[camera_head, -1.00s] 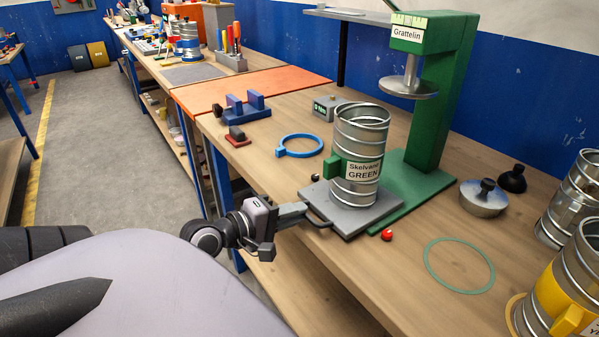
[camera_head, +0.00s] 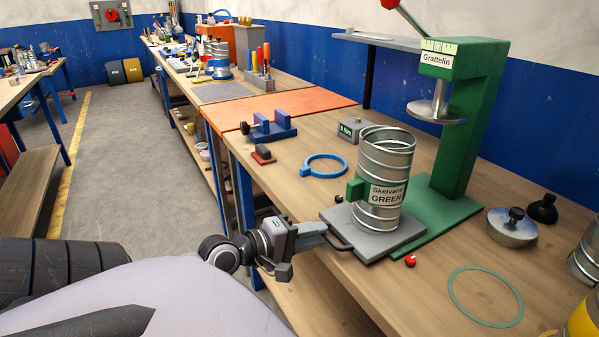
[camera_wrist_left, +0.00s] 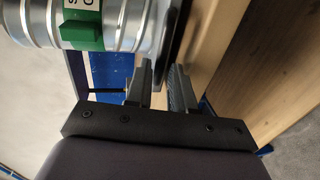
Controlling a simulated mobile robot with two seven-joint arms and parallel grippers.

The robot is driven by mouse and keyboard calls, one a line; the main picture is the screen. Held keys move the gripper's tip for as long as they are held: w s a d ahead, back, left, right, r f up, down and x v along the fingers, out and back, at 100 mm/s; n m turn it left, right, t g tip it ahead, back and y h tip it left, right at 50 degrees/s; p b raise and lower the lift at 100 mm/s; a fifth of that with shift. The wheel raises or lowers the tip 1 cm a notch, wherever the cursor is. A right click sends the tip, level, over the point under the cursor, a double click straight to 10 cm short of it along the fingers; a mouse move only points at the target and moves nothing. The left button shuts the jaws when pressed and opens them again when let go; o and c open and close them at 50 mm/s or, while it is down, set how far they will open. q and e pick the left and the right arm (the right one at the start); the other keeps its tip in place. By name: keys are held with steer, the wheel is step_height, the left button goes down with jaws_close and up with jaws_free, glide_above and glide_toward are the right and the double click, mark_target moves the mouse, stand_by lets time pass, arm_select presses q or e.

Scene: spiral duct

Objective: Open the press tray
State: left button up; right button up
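The press tray is the grey plate (camera_head: 345,219) with a dark handle (camera_head: 340,244) at its front left edge. My left gripper (camera_head: 322,236) is at the handle. In the left wrist view its two fingers (camera_wrist_left: 160,85) stand a small gap apart by the tray's dark edge (camera_wrist_left: 174,45). Whether they grip the handle is unclear. My right gripper is not in view.
The green press (camera_head: 478,120) labelled "Grattelin" stands behind the duct. A red ball (camera_head: 410,261) and a green ring (camera_head: 485,297) lie in front. A blue ring (camera_head: 325,166) and blue bracket (camera_head: 270,127) lie farther left. The floor left of the bench is clear.

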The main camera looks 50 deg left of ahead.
arm_select(q)
steer(key=d+b+v, duration=0.1)
steer(key=b+v, duration=0.1)
steer(key=v, duration=0.4)
steer(key=shift+s+a, duration=0.35)
steer(key=shift+a, duration=0.2)
stand_by(0.3)
